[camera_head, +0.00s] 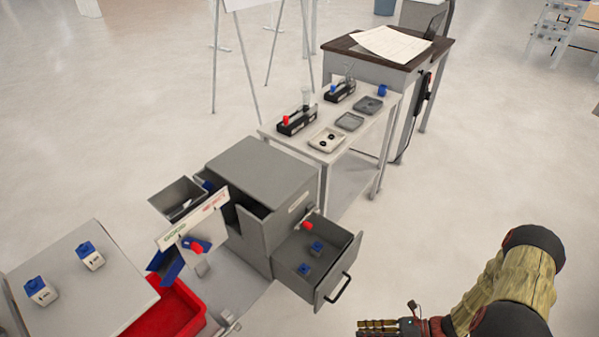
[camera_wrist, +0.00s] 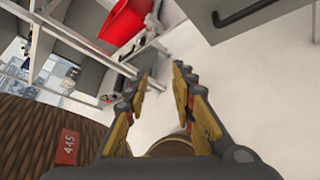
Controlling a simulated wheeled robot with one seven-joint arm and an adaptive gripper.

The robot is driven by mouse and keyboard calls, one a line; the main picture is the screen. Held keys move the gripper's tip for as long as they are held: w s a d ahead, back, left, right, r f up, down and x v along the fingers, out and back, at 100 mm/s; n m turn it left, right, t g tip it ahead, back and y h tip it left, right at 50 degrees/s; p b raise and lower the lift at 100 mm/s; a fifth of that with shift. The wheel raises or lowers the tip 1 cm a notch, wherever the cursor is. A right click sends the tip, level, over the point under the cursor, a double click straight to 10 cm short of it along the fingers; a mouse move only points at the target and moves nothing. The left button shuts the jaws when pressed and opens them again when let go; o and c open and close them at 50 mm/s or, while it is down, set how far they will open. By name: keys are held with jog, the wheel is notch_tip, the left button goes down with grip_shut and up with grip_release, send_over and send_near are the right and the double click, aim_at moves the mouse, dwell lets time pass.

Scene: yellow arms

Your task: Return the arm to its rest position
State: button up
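My arm (camera_head: 515,280) is folded at the lower right of the head view, over bare floor. My gripper (camera_head: 380,327) shows at the bottom edge there, partly cut off by the frame.
A red bin (camera_head: 172,312) lies by a table (camera_head: 90,300) at left. A white table (camera_head: 372,142) holds trays and racks. Floor right of the drawer is clear.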

jog(key=s+d+r+n+g+h, duration=0.2)
jog(key=r+n+h, duration=0.3)
jog(key=r+n, duration=0.8)
jog(key=s+d+r+n+g+h, duration=0.25)
jog(key=r+n+h, duration=0.5)
jog(key=r, duration=0.85)
jog(key=s+a+r+n+t, duration=0.1)
jog(key=a+r+n+t, duration=0.2)
jog(key=r, duration=0.7)
jog(key=s+a+r+n+t+h, duration=0.1)
jog(key=a+r+n+t, duration=0.3)
jog(key=r, duration=0.7)
jog(key=shift+s+n+t, duration=0.2)
jog(key=shift+n+t, duration=0.25)
jog(key=shift+t, duration=0.1)
